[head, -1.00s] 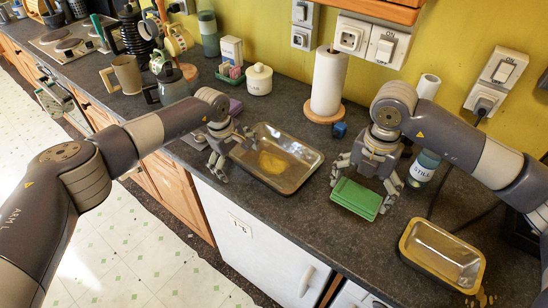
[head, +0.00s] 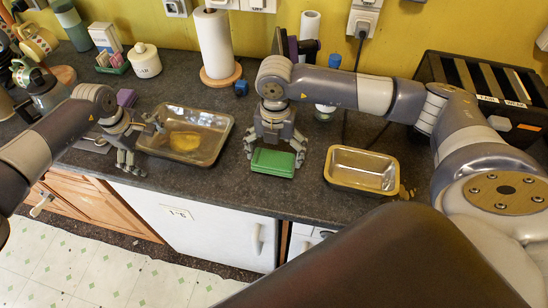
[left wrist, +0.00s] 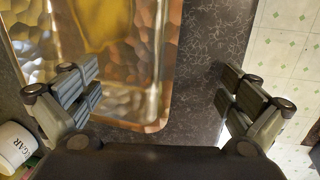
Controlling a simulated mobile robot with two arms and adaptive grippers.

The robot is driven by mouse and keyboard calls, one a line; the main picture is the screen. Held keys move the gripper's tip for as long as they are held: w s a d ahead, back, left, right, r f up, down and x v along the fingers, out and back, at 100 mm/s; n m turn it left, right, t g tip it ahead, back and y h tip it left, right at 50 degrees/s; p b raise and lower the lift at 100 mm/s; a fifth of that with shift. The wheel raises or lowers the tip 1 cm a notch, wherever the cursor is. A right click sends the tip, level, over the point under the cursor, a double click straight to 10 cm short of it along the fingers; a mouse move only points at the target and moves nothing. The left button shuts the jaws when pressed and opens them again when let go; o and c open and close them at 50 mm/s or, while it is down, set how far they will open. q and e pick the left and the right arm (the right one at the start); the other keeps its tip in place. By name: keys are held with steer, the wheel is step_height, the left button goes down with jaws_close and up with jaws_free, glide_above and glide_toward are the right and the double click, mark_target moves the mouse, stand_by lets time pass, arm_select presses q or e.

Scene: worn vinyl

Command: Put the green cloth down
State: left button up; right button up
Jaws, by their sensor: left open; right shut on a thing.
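The green cloth (head: 272,162) is a flat folded block near the counter's front edge, between the two metal trays. My right gripper (head: 275,150) points down at its back edge and is shut on it. I cannot tell whether the cloth's underside touches the counter. My left gripper (head: 141,146) is open and empty at the left end of the large metal tray (head: 222,132). In the left wrist view its spread fingers (left wrist: 160,95) lie either side of the tray's rim (left wrist: 165,75).
A yellow item (head: 186,141) lies in the large tray. A smaller gold-rimmed tray (head: 362,170) stands right of the cloth. A paper towel roll (head: 214,45), a blue cube (head: 241,88) and a bottle (head: 325,110) stand behind. A black toaster (head: 480,90) is at the right.

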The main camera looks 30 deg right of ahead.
mark_target(275, 161)
steer(key=shift+f, duration=1.6)
steer(key=shift+f, duration=0.1)
steer(key=o, duration=0.8)
steer(key=shift+c, duration=0.2)
step_height(275, 161, up, 12)
steer(key=shift+r, duration=0.15)
